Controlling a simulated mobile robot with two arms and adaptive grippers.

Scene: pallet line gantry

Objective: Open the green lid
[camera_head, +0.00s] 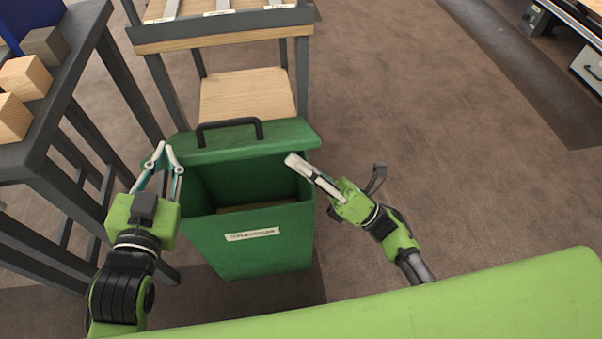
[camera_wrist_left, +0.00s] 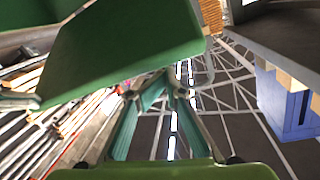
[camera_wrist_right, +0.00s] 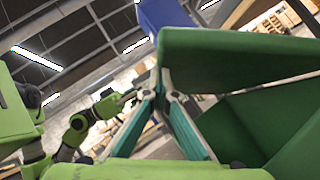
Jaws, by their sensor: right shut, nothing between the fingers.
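The green bin (camera_head: 250,240) stands on the floor in front of me, with a label on its front. Its green lid (camera_head: 275,136), with a black handle (camera_head: 230,124), is raised at the back, and the bin's dark inside shows. The lid also fills part of the left wrist view (camera_wrist_left: 120,45) and the right wrist view (camera_wrist_right: 230,60). My left gripper (camera_head: 166,148) is at the bin's left, its fingertips close together by the lid's left end. My right gripper (camera_head: 290,160) is shut and empty by the lid's right end. Contact with the lid is unclear.
A dark-framed table (camera_head: 150,38) with a wooden lower shelf (camera_head: 247,95) stands right behind the bin. Another dark table (camera_head: 60,90) with wooden blocks (camera_head: 26,78) stands at the left. The floor to the right of the bin is clear.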

